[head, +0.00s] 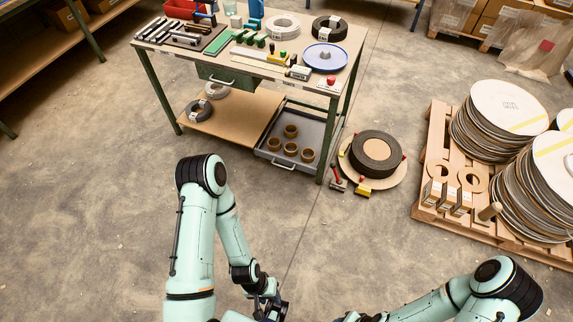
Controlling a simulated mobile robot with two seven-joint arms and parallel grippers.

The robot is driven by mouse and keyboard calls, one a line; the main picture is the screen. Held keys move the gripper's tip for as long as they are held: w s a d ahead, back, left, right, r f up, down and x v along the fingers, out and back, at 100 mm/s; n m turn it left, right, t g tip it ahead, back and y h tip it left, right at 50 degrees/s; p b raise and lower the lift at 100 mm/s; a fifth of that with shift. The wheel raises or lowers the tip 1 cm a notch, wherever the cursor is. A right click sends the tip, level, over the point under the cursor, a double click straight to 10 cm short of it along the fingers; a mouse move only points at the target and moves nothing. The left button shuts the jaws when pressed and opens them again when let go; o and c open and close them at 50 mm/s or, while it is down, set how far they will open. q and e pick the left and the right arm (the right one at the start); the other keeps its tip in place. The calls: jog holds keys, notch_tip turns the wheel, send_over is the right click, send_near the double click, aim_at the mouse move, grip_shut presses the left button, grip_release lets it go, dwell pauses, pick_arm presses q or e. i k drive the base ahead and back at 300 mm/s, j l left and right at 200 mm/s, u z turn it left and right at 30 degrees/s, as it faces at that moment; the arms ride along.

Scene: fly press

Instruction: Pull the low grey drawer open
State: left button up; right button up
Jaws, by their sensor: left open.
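The low grey drawer (274,143) sits at the right end of the workbench's lower level, beside the wooden shelf. Its top is open to view and several brown rings (291,131) stand in it. A pale bar handle (283,167) is on its front, which lies near the line of the bench's front legs. I cannot tell how far out the drawer is. My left gripper (271,309) is open at the bottom edge, well short of the drawer and apart from it. My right gripper (363,317) is partly cut off at the bottom edge; its jaws are unclear.
The workbench (165,49) carries tools, tape rolls and a blue disc. A green upper drawer (240,78) hangs under its top. A black roll on a round board (375,152) lies right of the bench. A loaded pallet (428,214) stands farther right. Floor before the bench is clear.

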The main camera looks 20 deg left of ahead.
aim_at(310, 127)
jog(key=i+j+u, duration=0.15)
jog(key=i+j, duration=0.3)
jog(key=i+j+u, duration=0.1)
jog(key=i+j, duration=0.35)
jog(key=i+j+u, duration=0.15)
jog(key=i+j, duration=0.2)
jog(key=i, duration=0.25)
jog(key=i+j+u, duration=0.15)
jog(key=i+j, duration=0.15)
jog(key=i, duration=0.25)
